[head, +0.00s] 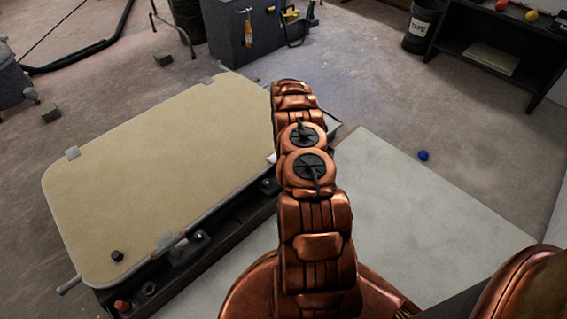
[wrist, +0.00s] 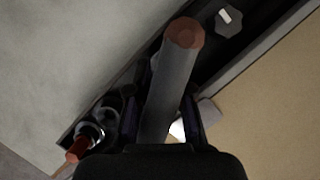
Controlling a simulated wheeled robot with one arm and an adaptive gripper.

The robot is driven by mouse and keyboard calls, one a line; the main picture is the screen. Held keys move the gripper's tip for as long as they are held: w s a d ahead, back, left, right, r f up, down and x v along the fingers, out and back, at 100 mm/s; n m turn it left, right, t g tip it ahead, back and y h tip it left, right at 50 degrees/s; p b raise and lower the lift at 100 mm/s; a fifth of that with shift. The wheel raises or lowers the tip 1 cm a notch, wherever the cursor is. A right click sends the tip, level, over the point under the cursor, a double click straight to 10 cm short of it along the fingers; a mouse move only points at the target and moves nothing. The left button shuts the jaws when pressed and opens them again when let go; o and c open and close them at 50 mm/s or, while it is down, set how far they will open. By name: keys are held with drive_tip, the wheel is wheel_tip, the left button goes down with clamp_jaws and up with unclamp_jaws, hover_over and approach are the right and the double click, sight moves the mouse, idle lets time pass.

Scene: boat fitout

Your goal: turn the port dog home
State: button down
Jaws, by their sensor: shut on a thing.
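In the wrist view a grey round bar with a reddish-brown end (wrist: 172,75) stands out between the fingers of my gripper (wrist: 160,112). It looks like the port dog's handle. My gripper is shut on it. The dog's pivot is hidden behind the gripper body, so I cannot tell how far it is turned. In the head view my own copper arm covers the gripper and the handle. The large beige hatch panel (head: 150,160) with a grey rim lies left of my arm; part of it also shows in the wrist view (wrist: 265,130).
Under the panel is a dark frame (head: 215,245) with several small fittings, including a red-orange piece (head: 122,305). A black knob (head: 117,256) is on the panel.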

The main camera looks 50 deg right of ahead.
drive_tip(key=n+h+p, duration=0.1)
drive_tip(key=n, duration=0.2)
drive_tip(key=n+g+h+p, duration=0.1)
drive_tip(key=n+p, duration=0.1)
drive_tip(key=n, duration=0.1)
drive_tip(key=shift+s+d+r, duration=0.15)
drive_tip(key=shift+d, duration=0.05)
drive_tip(key=n+p, duration=0.1)
drive_tip(key=n, duration=0.1)
drive_tip(key=n+h, duration=0.1)
drive_tip(key=shift+d+n+h+p, duration=0.2)
drive_tip(key=shift+n+h+p, duration=0.1)
drive_tip(key=shift+n+p, duration=0.1)
drive_tip(key=shift+d+n+h+p, duration=0.15)
drive_tip(key=shift+n+h+p, duration=0.4)
drive_tip(key=shift+n, duration=0.95)
drive_tip(key=c, duration=1)
unclamp_jaws()
drive_tip(key=shift+c, duration=0.2)
drive_tip(key=v, duration=1.1)
drive_tip(key=shift+r, duration=0.3)
